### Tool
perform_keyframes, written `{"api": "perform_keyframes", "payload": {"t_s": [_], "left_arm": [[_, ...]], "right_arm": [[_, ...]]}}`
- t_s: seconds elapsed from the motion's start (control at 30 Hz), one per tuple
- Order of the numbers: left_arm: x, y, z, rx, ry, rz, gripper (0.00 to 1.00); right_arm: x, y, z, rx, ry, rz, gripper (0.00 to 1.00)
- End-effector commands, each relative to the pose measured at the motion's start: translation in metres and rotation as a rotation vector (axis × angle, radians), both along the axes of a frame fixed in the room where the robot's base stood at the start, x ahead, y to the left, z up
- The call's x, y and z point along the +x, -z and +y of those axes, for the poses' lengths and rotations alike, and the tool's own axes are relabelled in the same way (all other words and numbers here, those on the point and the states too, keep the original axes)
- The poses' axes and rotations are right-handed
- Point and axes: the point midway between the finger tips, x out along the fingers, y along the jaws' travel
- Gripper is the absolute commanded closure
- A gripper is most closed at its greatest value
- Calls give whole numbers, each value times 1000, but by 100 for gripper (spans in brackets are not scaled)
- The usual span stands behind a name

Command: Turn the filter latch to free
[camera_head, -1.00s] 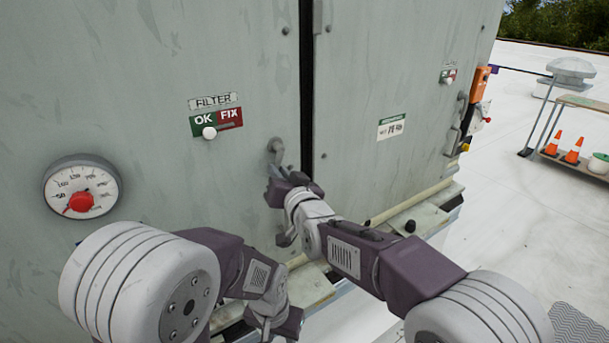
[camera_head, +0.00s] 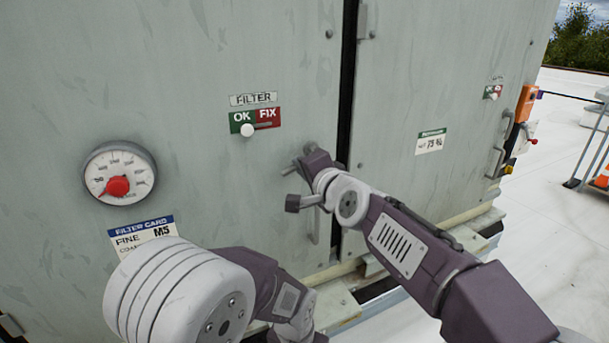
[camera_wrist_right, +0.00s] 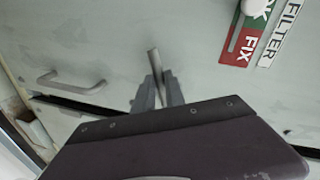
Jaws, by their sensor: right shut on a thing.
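The filter latch (camera_head: 288,171) is a small grey lever on the left cabinet door, near the dark gap between the doors.
The FILTER sign (camera_head: 255,118) has a white knob (camera_head: 247,130) at OK. A round gauge (camera_head: 119,174) and a filter card (camera_head: 146,232) are at left. A door handle (camera_wrist_right: 72,82) shows beside the latch. An orange control box (camera_head: 526,103) is on the right side.

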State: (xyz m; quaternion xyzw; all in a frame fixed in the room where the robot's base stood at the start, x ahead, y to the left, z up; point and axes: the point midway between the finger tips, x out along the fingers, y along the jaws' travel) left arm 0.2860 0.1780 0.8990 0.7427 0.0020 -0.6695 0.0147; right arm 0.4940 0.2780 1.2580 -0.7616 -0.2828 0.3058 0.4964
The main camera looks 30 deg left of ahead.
Motion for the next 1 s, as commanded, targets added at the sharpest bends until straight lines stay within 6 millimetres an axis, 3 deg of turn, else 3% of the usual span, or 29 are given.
{"api": "perform_keyframes", "payload": {"t_s": [0.4,1.0], "left_arm": [[0,2,0,0,0,0,64],[0,2,0,0,0,0,64]], "right_arm": [[0,-15,0,145,2,177,100],[0,-17,0,180,2,219,100]]}}
